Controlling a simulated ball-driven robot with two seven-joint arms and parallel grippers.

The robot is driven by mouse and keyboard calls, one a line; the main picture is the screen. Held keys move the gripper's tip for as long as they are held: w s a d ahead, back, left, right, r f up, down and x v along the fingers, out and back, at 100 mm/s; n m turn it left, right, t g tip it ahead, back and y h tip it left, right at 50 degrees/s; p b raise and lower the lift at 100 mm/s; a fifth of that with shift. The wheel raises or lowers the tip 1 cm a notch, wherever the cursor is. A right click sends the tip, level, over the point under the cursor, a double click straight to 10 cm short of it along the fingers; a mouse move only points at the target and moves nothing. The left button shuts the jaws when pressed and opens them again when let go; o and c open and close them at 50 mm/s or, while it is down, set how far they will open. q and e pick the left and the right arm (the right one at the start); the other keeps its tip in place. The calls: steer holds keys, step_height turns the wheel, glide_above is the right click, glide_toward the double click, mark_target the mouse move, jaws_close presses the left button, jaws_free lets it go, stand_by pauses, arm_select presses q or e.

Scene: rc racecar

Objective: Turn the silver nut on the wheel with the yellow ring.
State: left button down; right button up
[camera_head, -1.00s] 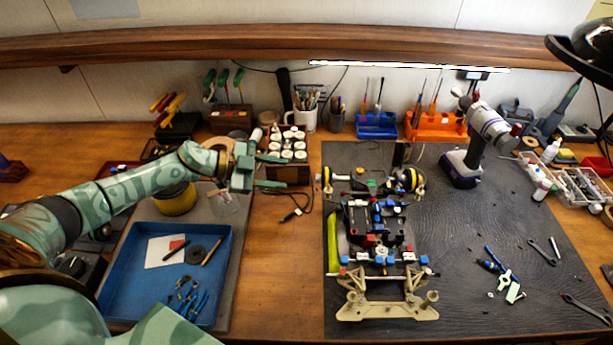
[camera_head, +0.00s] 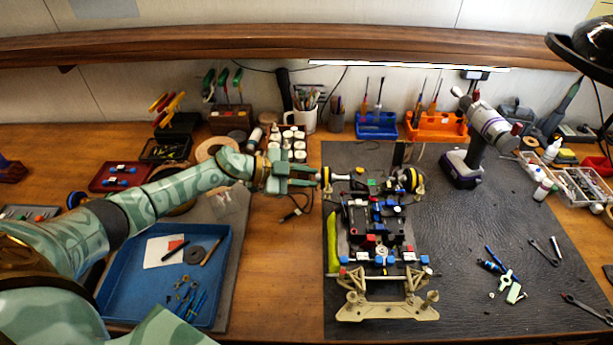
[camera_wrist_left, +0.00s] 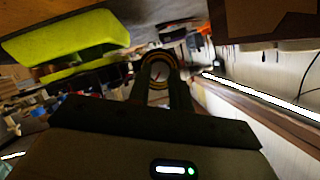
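The racecar (camera_head: 378,230) lies on the dark mat with wheels at its far end. The left wheel with a yellow ring (camera_head: 327,179) faces my left gripper. My left gripper (camera_head: 317,178) is open, its two fingers pointing right, with the tips close to this wheel. In the left wrist view the wheel's yellow ring (camera_wrist_left: 158,57) shows between and just beyond the fingertips (camera_wrist_left: 158,70). The silver nut is too small and dark to make out, and I cannot tell whether the fingers touch it. My right gripper is not in view.
A second yellow-ringed wheel (camera_head: 411,180) is on the car's right side. White jars (camera_head: 287,143) stand behind my left gripper. A blue tray (camera_head: 222,262) lies at the left. A drill (camera_head: 470,160) stands on the mat (camera_head: 470,225), which has free room right of the car.

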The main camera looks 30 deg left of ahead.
arm_select(q)
steer(key=shift+m+t, duration=0.3)
steer(key=m+t+b, duration=0.1)
steer(key=m, duration=0.1)
steer(key=m+t+b, duration=0.1)
steer(key=m, duration=0.1)
steer(key=shift+s+d+f, duration=0.1)
steer(key=shift+s+f, duration=0.1)
steer(key=shift+f, duration=0.2)
steer(key=shift+m+t+b, duration=0.7)
steer(key=shift+m+b, duration=0.3)
steer(key=shift+b, duration=0.15)
steer(key=c, duration=1.3)
jaws_free()
steer(key=shift+o, duration=0.2)
steer(key=shift+r, duration=0.1)
